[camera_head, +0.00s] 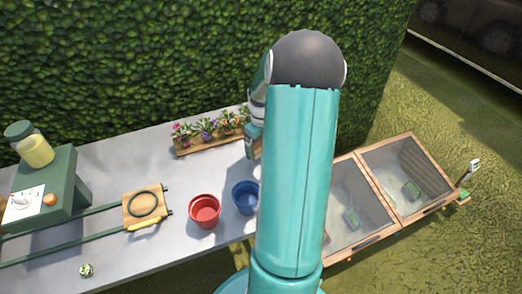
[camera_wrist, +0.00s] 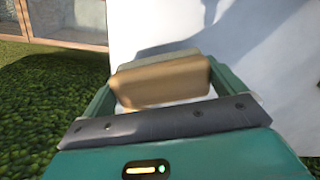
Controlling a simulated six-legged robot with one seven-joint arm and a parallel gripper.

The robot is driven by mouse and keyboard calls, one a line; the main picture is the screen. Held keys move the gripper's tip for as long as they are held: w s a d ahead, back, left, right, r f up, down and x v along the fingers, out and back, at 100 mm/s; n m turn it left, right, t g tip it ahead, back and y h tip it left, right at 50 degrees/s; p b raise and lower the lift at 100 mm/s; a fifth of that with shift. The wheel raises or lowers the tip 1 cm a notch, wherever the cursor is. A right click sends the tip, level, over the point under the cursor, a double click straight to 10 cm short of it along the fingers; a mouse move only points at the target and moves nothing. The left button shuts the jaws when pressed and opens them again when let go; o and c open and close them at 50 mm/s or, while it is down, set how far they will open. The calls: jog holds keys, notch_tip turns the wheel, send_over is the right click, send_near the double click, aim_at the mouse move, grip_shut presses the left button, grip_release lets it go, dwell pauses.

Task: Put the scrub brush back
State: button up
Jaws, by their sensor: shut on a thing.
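In the wrist view my gripper (camera_wrist: 158,92) is shut on the scrub brush (camera_wrist: 162,78), a tan wooden block with rounded corners and a paler layer along its far side. The brush lies crosswise between the two teal fingers. A pale grey surface shows beyond it. In the head view my gripper (camera_head: 252,142) is partly hidden behind my arm, at the right end of the flower planter (camera_head: 212,145) and above the grey table (camera_head: 115,185). I cannot make out the brush in the head view.
A red pot (camera_head: 205,211) and a blue pot (camera_head: 245,197) stand on the table. At left are a green machine with a jar (camera_head: 48,185) and a wooden carriage (camera_head: 145,206) on rails. Wood-framed glazed boxes (camera_head: 405,175) stand at right. A hedge (camera_head: 120,60) rises behind.

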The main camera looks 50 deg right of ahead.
jog(key=shift+w+d+f, duration=0.1)
jog(key=shift+d+f, duration=0.1)
jog(key=shift+f, duration=0.05)
jog(key=shift+w+d+f, duration=0.1)
jog(key=shift+f, duration=1.6)
jog(key=shift+f, duration=0.1)
jog(key=o, duration=0.7)
jog(key=shift+o, duration=0.2)
notch_tip(320, 180, up, 12)
jog(key=shift+r, duration=0.15)
